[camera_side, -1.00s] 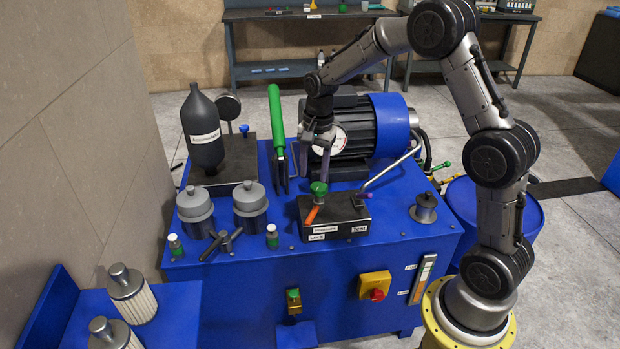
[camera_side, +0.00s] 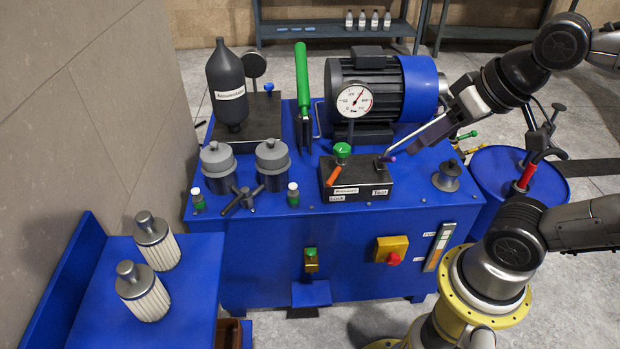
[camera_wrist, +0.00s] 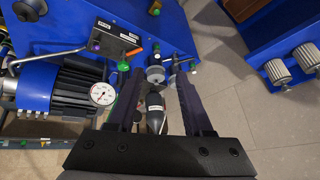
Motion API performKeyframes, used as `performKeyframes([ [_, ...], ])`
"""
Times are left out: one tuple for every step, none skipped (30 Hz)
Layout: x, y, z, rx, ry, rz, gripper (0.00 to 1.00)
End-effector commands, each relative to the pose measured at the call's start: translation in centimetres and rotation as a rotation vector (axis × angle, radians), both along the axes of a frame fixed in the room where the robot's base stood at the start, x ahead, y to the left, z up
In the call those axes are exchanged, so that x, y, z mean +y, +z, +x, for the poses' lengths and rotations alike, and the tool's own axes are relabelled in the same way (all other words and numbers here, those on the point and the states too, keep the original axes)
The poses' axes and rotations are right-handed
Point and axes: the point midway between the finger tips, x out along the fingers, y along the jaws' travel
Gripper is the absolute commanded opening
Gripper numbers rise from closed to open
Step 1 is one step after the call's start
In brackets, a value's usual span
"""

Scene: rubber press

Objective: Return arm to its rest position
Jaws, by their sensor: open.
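My gripper (camera_side: 422,140) is at the upper right of the press in the side view, its fingers pointing down and left. There it overlaps the silver lever (camera_side: 402,146) of the black valve block (camera_side: 368,183); I cannot tell whether they touch. In the wrist view my gripper (camera_wrist: 155,66) has its two dark fingers well apart. The black accumulator (camera_wrist: 155,102) shows between them, but farther off, and nothing is held. My arm reaches in from the right edge, partly out of the side view.
The blue press bench (camera_side: 270,235) carries the accumulator (camera_side: 228,85), a green-handled lever (camera_side: 302,80), a pressure gauge (camera_side: 354,100) and a motor (camera_side: 410,85). A blue drum (camera_side: 500,170) stands at right. White filters (camera_side: 150,243) stand on a low blue stand at left.

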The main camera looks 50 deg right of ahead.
Motion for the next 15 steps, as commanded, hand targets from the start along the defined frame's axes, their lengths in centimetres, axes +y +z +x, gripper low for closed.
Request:
performKeyframes([
  [0.0, -0.8, -0.8, 0.011, 0.048, -0.03, 0.51],
  [-0.1, -1.3, -1.1, 0.024, 0.077, -0.047, 0.51],
  [-0.1, -1.9, -1.4, 0.038, 0.112, -0.069, 0.51],
  [-0.1, -2.1, -1.5, 0.047, 0.135, -0.082, 0.51],
  [-0.1, -2.3, -1.6, 0.052, 0.155, -0.093, 0.51],
  [-0.1, -2.3, -1.6, 0.053, 0.179, -0.107, 0.51],
  [-0.1, -2.3, -1.6, 0.052, 0.194, -0.115, 0.51],
  [-0.1, -2.3, -1.6, 0.052, 0.205, -0.122, 0.51],
  [-0.1, -2.3, -1.6, 0.052, 0.216, -0.129, 0.51],
  [-0.1, -2.3, -1.6, 0.052, 0.221, -0.132, 0.51],
  [-0.1, -2.3, -1.6, 0.052, 0.225, -0.133, 0.51],
  [-0.1, -2.3, -1.6, 0.052, 0.227, -0.134, 0.51],
  [-0.1, -2.2, -1.6, 0.052, 0.226, -0.133, 0.51],
  [-0.1, -2.2, -1.6, 0.052, 0.226, -0.133, 0.51],
  [-0.1, -2.2, -1.6, 0.052, 0.225, -0.133, 0.51],
])
